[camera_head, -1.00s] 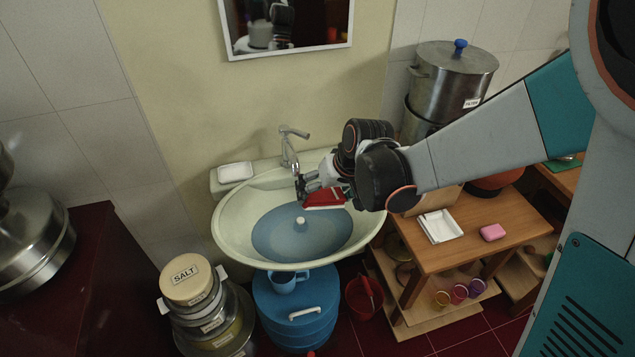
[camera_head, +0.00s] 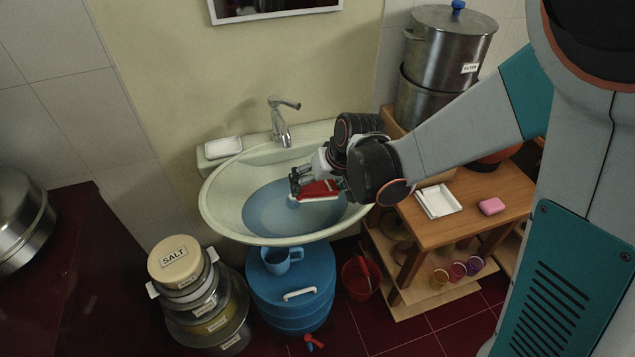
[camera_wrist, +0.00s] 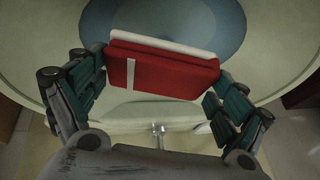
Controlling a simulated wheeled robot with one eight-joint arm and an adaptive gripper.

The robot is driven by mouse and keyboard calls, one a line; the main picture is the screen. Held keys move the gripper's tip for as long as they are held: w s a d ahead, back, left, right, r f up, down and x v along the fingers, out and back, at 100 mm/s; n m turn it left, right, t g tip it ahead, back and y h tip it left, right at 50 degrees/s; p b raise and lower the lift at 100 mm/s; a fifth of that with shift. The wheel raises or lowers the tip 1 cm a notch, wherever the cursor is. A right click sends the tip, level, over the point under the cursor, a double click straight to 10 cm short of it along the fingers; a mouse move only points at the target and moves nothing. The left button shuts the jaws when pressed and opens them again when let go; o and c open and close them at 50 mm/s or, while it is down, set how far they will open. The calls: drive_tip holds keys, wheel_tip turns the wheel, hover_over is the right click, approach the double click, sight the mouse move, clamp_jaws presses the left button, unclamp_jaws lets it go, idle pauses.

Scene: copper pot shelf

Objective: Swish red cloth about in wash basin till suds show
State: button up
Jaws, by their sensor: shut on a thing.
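The red cloth (camera_head: 318,189) is folded, with a white edge and a white stripe. It shows large in the wrist view (camera_wrist: 165,72). My gripper (camera_head: 300,183) is shut on it, with one finger at each end of the cloth in the wrist view. The wash basin (camera_head: 222,200) is pale and oval and holds blue water (camera_head: 270,215). The cloth is over the water in the head view; I cannot tell whether it touches the surface. No suds show on the visible water.
A tap (camera_head: 281,122) stands at the basin's back, with a white soap dish (camera_head: 223,147) at its left. A wooden table (camera_head: 460,230) at the right bears a white tray (camera_head: 437,201) and pink soap (camera_head: 492,206). A blue drum (camera_head: 291,290) stands below the basin.

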drive_tip(key=shift+f+b, duration=3.1)
drive_tip(key=shift+f, duration=0.8)
drive_tip(key=shift+f+b, duration=0.45)
drive_tip(key=shift+f, duration=0.6)
drive_tip(key=shift+c, duration=0.3)
drive_tip(key=shift+f, duration=0.15)
drive_tip(key=shift+c, duration=0.4)
drive_tip(key=shift+d+r, duration=0.1)
drive_tip(key=shift+r, duration=0.1)
drive_tip(key=shift+s, duration=0.1)
drive_tip(key=shift+s+a, duration=0.1)
drive_tip(key=shift+a, duration=0.65)
